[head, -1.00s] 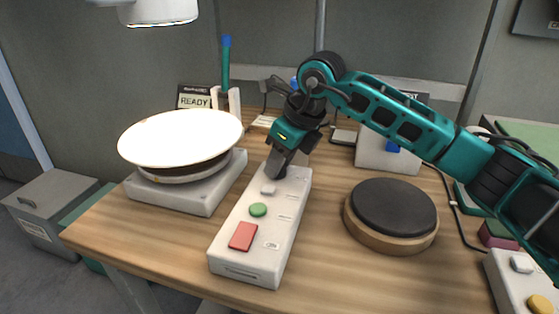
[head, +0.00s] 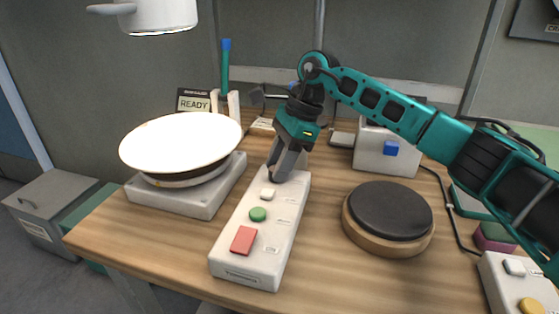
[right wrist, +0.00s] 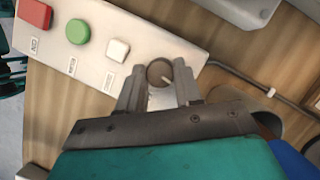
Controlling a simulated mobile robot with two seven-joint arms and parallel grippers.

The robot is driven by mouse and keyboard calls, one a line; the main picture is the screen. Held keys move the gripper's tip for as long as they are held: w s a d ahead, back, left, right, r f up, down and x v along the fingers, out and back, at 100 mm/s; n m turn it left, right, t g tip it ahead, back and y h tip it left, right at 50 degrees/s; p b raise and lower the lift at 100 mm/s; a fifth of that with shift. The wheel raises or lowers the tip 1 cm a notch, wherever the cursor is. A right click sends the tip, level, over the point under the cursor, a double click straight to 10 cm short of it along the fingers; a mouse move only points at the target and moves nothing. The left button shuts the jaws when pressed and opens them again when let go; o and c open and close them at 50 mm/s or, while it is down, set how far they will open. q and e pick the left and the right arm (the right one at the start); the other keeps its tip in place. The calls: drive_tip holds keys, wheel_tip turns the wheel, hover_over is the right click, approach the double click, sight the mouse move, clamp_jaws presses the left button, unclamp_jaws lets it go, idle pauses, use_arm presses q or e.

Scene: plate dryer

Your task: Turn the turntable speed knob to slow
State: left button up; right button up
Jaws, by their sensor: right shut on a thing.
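The white control box (head: 250,240) lies on the table in front of me, with a red button (head: 243,240), a green button (head: 258,214) and a white button (head: 268,193) in a row. The speed knob (right wrist: 160,72), round and dark with a pale pointer line, is at the box's far end. My right gripper (right wrist: 159,84) is over that end with its fingers on either side of the knob, shut on it; in the head view the gripper (head: 281,176) hides the knob. The turntable (head: 190,195) with a white plate (head: 180,140) stands left of the box. My left gripper is not in view.
A round dark-topped wooden disc (head: 390,212) sits right of the control box. A white box with a blue button (head: 391,149) stands behind it. Another button box (head: 510,280) is at the right edge. A "READY" sign (head: 194,102) stands at the back left.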

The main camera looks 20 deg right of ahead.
drive_tip(key=shift+n, duration=0.6)
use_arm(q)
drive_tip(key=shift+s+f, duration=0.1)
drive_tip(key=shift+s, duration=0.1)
use_arm(e)
drive_tip(key=shift+n+g, duration=0.3)
drive_tip(key=shift+g, duration=0.1)
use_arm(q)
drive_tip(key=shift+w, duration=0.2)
use_arm(e)
drive_tip(key=o, duration=1)
use_arm(q)
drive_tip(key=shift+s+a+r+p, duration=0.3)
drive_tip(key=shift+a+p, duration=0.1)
drive_tip(key=shift+p, duration=0.35)
use_arm(e)
drive_tip(key=v, duration=1.3)
drive_tip(key=shift+w+a, duration=0.1)
drive_tip(key=shift+a, duration=0.05)
